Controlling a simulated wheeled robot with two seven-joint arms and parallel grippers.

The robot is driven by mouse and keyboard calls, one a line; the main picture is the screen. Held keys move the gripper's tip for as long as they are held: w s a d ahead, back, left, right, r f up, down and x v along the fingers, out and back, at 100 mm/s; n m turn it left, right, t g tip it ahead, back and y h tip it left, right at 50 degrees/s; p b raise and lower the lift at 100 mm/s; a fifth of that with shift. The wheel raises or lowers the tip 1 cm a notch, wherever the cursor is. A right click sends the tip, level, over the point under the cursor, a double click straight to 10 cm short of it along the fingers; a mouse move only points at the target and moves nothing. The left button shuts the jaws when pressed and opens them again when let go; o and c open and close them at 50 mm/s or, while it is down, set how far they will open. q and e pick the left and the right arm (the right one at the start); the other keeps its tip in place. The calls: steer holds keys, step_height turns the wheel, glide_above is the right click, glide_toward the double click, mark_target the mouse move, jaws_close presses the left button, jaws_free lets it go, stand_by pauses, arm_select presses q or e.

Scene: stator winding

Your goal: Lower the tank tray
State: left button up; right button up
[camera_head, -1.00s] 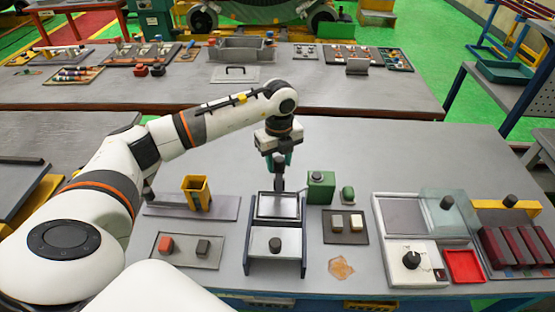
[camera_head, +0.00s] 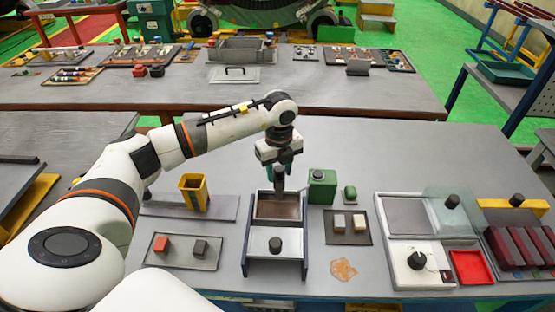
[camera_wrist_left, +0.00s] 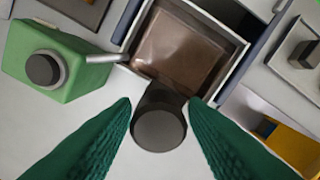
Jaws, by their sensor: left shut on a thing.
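The tank tray (camera_head: 278,207) is a square with a pale rim and a brown interior, set between two dark side rails in the middle of the front table. It fills the upper middle of the left wrist view (camera_wrist_left: 185,50). A dark round knob (camera_wrist_left: 160,128) joins its near edge in that view. My left gripper (camera_head: 279,184), with green fingers, is above the tray's far edge in the head view. It is shut on the knob, between its fingertips in the left wrist view (camera_wrist_left: 162,102). My right gripper is not in view.
A grey plate with a dark knob (camera_head: 275,245) lies in front of the tray between the rails. A green box (camera_head: 321,187) stands close on the right, and a yellow holder (camera_head: 194,192) on the left. The table behind the green box is clear.

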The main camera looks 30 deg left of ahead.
arm_select(q)
steer(key=shift+f, duration=0.35)
steer(key=o, duration=0.5)
steer(key=shift+r, duration=0.2)
steer(key=shift+r+p, duration=2.05)
steer(key=shift+r, duration=0.9)
steer(key=shift+f, duration=0.1)
